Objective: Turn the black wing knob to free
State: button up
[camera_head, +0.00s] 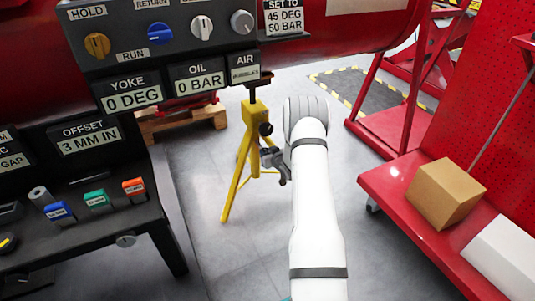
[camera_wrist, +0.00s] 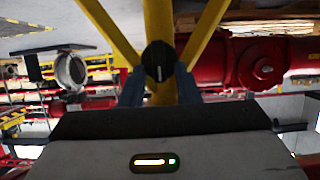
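The black wing knob (camera_head: 266,129) sits on the upper part of a yellow tripod stand (camera_head: 247,150) in the head view. In the wrist view the knob (camera_wrist: 158,58) shows face-on as a round black shape on the yellow post, with a short white mark running upright on its lower part. My gripper (camera_head: 270,154) is just below the knob in the head view. In the wrist view my gripper (camera_wrist: 159,72) has its two fingers apart, one on each side of the knob's lower part. Contact with the knob is not visible.
A dark control panel (camera_head: 165,60) with labelled knobs hangs above and left of the stand. A black bench (camera_head: 80,205) stands at the left. A red cart (camera_head: 400,215) bearing a cardboard box (camera_head: 437,193) stands at the right.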

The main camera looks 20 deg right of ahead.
grip_shut()
jog(key=shift+f+b, duration=0.1)
jog(key=shift+b, duration=0.4)
jog(key=shift+a+f+n+t+h+b, duration=0.15)
jog(key=shift+a+n+t+h+b, duration=0.15)
jog(key=shift+n+h+b, duration=0.8)
jog(key=shift+a+f+n+t+h+b, duration=0.25)
jog(key=shift+n+h, duration=0.4)
jog(key=shift+n, duration=1.05)
jog(key=shift+a+f+n+t+h+b, duration=0.15)
jog(key=shift+a+n+h+b, duration=0.25)
jog(key=shift+n+h, duration=0.75)
jog(key=shift+r+n, duration=0.1)
jog(key=shift+n, duration=0.35)
jog(key=shift+o, duration=0.8)
grip_release()
